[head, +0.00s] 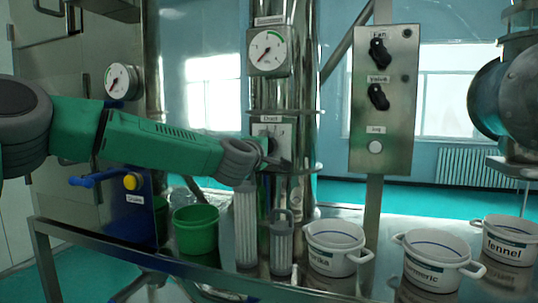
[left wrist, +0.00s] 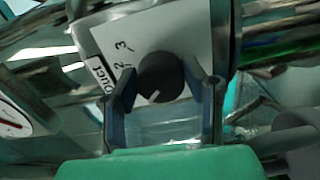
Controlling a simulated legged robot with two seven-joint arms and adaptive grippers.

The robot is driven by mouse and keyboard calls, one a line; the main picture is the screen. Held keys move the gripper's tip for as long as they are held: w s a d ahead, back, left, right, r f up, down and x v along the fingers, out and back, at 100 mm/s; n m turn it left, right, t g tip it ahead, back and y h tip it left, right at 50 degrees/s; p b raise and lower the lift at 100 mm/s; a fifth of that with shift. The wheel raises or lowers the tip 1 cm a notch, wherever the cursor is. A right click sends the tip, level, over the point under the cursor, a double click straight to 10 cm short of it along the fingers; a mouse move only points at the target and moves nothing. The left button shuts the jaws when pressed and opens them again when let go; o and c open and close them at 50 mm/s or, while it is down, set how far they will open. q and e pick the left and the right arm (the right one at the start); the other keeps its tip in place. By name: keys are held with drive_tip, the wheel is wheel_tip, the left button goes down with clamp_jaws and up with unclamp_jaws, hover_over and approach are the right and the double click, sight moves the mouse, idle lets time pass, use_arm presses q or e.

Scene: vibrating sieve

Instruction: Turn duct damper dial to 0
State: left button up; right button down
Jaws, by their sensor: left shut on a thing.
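The duct damper dial is a round black knob (left wrist: 160,78) on a pale plate marked "Duct" in the left wrist view. The numerals 2 and 3 show on the plate; other marks are hidden or unclear. The knob's white line points down and slightly left in that view, away from the 2 and 3. In the head view the Duct plate (head: 271,129) sits on the steel column. My left gripper (head: 272,157) reaches it from the left. Its two fingers (left wrist: 163,98) stand on either side of the knob, shut on it. My right gripper is not in view.
A gauge (head: 268,51) is above the dial. A panel (head: 383,100) with Fan and Valve knobs stands to the right. Below are a green bucket (head: 196,229), grey filter-like cylinders and several white labelled pots, one marked fennel (head: 508,240). A blue lever (head: 95,179) is at left.

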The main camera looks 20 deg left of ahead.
use_arm(q)
drive_tip(key=shift+f+n, duration=0.25)
drive_tip(key=shift+n, duration=0.15)
drive_tip(key=o, duration=1.1)
drive_tip(key=shift+a, duration=0.2)
drive_tip(key=shift+r, duration=0.1)
drive_tip(key=s, duration=1.1)
drive_tip(key=shift+s+a, duration=0.3)
drive_tip(key=shift+s, duration=0.1)
drive_tip(key=shift+f, duration=0.25)
